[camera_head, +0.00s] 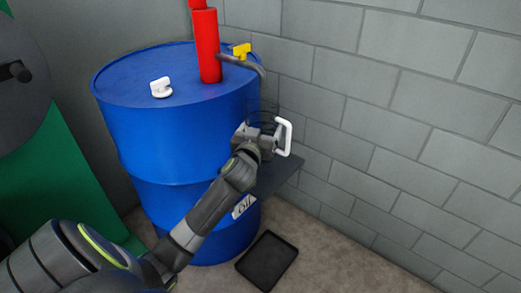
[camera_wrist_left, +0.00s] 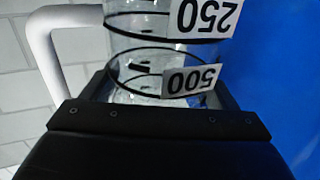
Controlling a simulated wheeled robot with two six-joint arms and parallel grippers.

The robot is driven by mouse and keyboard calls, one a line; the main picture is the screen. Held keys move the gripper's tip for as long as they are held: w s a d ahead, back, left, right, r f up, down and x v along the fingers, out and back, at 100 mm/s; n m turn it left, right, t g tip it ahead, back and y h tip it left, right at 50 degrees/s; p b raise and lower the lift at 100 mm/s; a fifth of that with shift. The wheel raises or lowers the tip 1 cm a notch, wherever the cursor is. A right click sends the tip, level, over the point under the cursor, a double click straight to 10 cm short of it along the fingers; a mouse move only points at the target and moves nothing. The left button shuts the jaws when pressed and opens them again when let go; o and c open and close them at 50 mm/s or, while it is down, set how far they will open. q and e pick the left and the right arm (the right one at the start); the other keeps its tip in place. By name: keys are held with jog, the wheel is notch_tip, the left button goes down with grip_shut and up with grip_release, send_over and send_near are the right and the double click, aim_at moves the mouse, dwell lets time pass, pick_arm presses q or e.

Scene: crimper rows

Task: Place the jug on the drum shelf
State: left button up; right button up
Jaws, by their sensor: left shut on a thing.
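The jug is clear with a white handle (camera_head: 287,137) and is held beside the blue drum (camera_head: 150,140). In the left wrist view the jug (camera_wrist_left: 160,60) shows black rings and upside-down labels reading 250 and 500. My left gripper (camera_head: 262,136) is shut on the jug's clear body, with the handle to the right in the head view. The drum shelf (camera_head: 283,176) is a dark grey plate at the drum's right side, below the gripper in the picture. My wrist hides part of it, and I cannot tell the gap between jug and shelf. My right gripper is not in view.
A red pump (camera_head: 207,48) with a grey spout and yellow cap stands on the drum lid, beside a white tap (camera_head: 161,88). A black tray (camera_head: 267,261) lies on the floor. A grey block wall (camera_head: 400,120) closes the right side.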

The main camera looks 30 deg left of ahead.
pick_arm(q)
jog(key=shift+f, duration=0.35)
notch_tip(320, 180, down, 3)
jog(key=shift+f+b, duration=0.1)
jog(key=shift+b, duration=0.55)
jog(key=shift+f, duration=0.3)
jog(key=shift+r, duration=0.1)
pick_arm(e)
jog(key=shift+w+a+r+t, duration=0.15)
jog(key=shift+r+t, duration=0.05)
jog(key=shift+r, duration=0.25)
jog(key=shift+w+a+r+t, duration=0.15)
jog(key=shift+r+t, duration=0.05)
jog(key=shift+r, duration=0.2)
pick_arm(q)
jog(key=shift+f, duration=0.2)
jog(key=o, duration=1)
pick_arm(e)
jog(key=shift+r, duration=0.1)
pick_arm(q)
jog(key=shift+r, duration=0.1)
